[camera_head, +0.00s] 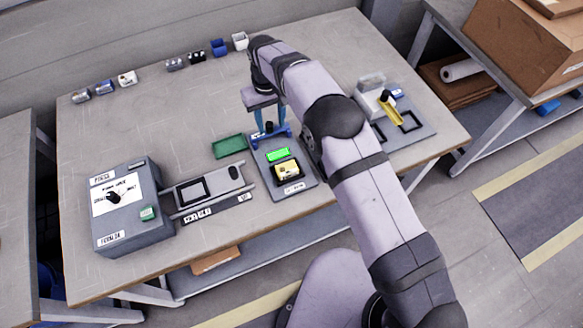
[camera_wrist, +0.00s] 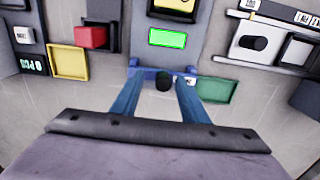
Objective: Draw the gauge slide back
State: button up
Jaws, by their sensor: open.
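My gripper (camera_head: 266,122) hangs over the back end of the middle grey station (camera_head: 297,187), its two blue fingers pointing down. In the wrist view my gripper (camera_wrist: 162,84) is open, with a finger on either side of a black knob (camera_wrist: 163,82) and a gap to each. The knob is by a dark blue crosspiece (camera_wrist: 139,71), seemingly the gauge slide, which also shows in the head view (camera_head: 284,131). A lit green display (camera_head: 278,154) and a yellow block (camera_head: 287,169) in a black frame are in front of it. Contact is not visible.
A green tray (camera_head: 230,146) lies just left of the station. A grey plate with a black-framed window (camera_head: 192,191) and a grey box with a dial (camera_head: 125,205) stand further left. A station with a yellow part (camera_head: 390,108) is at right. Small blocks line the back edge.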

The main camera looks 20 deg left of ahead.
jog(key=shift+s+a+r+p, duration=0.15)
jog(key=shift+r+p, duration=0.5)
jog(key=shift+r, duration=0.55)
jog(key=shift+a+r+p, duration=0.1)
jog(key=shift+r+p, duration=0.55)
jog(key=shift+r, duration=0.55)
jog(key=shift+d, duration=0.1)
jog(key=w+d+r+m, duration=0.15)
jog(key=d+r, duration=0.25)
jog(key=d, duration=0.7)
jog(key=d+r+m, duration=0.3)
jog(key=d+r, duration=0.1)
jog(key=d, duration=0.8)
jog(key=s+d+m, duration=0.4)
jog(key=s+d, duration=1.4)
jog(key=s, duration=0.1)
jog(key=shift+s+d+f, duration=0.2)
jog(key=shift+s+d, duration=0.1)
jog(key=shift+d, duration=0.05)
jog(key=shift+m, duration=0.25)
